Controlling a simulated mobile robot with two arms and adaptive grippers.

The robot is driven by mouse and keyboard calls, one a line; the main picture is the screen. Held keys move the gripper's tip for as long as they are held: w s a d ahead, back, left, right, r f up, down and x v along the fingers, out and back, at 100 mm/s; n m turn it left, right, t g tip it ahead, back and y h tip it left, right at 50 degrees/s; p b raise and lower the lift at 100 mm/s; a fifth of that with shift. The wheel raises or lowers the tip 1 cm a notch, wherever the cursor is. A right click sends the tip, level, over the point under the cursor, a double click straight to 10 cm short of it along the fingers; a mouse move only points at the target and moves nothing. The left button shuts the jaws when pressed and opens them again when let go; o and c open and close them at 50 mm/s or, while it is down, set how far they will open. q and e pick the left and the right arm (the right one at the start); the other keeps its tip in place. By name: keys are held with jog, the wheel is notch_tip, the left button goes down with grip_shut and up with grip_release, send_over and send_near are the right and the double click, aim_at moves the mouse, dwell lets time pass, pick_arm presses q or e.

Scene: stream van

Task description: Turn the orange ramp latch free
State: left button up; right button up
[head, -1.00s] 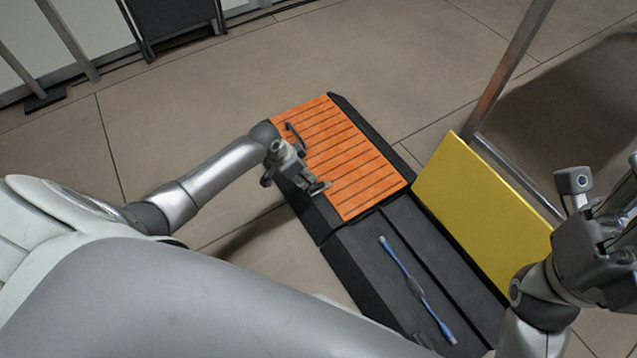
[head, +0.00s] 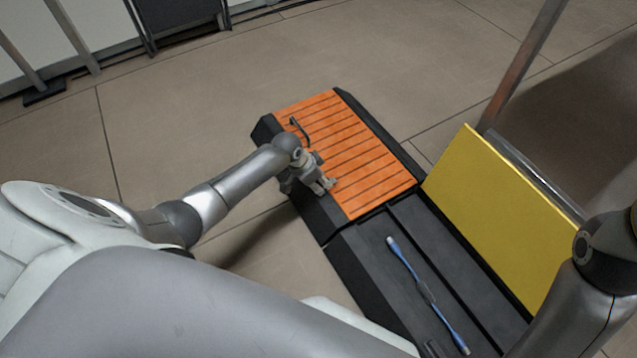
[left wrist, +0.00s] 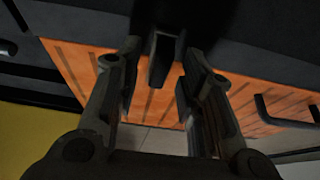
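The orange slatted ramp panel (head: 365,160) lies in a black frame on the floor, with a thin black handle (head: 299,130) near its far left side. The panel (left wrist: 75,65) and handle (left wrist: 285,112) also show in the left wrist view. My left gripper (head: 329,185) is at the panel's near left edge. In the left wrist view its fingers (left wrist: 160,85) are apart, with a dark upright piece (left wrist: 163,62) showing between their tips. That piece may be the latch; I cannot tell whether the fingers touch it. My right gripper is out of view.
A yellow panel (head: 495,215) stands tilted right of the ramp, beside a metal post (head: 522,65). Floor beyond the ramp is clear.

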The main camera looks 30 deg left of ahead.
pick_arm(q)
jog(key=shift+c, duration=0.2)
grip_shut()
